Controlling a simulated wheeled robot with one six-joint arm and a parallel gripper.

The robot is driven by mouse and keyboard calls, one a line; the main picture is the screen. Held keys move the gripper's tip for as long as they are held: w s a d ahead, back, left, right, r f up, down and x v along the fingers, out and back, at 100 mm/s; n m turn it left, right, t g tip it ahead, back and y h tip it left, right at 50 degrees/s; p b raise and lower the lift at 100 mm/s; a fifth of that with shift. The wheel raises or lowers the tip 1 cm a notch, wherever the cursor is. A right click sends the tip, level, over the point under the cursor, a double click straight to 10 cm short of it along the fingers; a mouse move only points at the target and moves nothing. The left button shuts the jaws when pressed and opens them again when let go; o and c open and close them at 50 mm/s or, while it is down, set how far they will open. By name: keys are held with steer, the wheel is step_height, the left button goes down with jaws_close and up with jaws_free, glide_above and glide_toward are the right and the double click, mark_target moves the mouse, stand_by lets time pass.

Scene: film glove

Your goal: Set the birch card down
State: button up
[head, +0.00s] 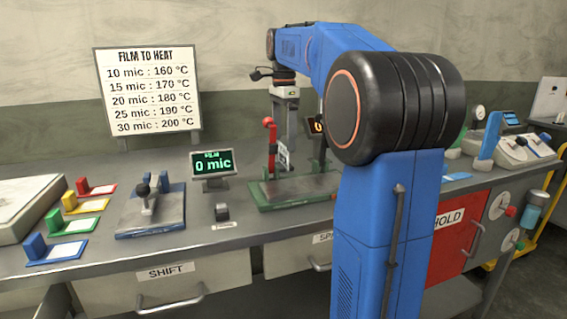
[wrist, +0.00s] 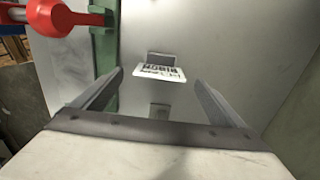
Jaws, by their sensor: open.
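The birch card (wrist: 160,72) is a small white card with dark print, seen upside down in the wrist view, with a small grey block behind it. It lies ahead of and between the fingers of my gripper (wrist: 160,80), which are open with clear gaps on both sides. In the head view my gripper (head: 288,140) points down over the green-based machine (head: 265,202), and a pale printed card (head: 284,159) shows just below it. I cannot tell whether the card rests fully on the grey metal.
A red-knobbed lever (head: 269,145) stands close left of my gripper and also shows in the wrist view (wrist: 62,18). A display reading 0 mic (head: 213,165) stands left on the grey bench (head: 185,262). Coloured card holders (head: 75,215) are further left. My blue arm hides part of the bench.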

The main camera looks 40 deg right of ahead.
mark_target(284, 165)
steer(key=shift+f, duration=3.2)
steer(key=c, duration=1.2)
steer(key=shift+r, duration=0.1)
step_height(284, 165, up, 10)
steer(key=shift+r, duration=0.1)
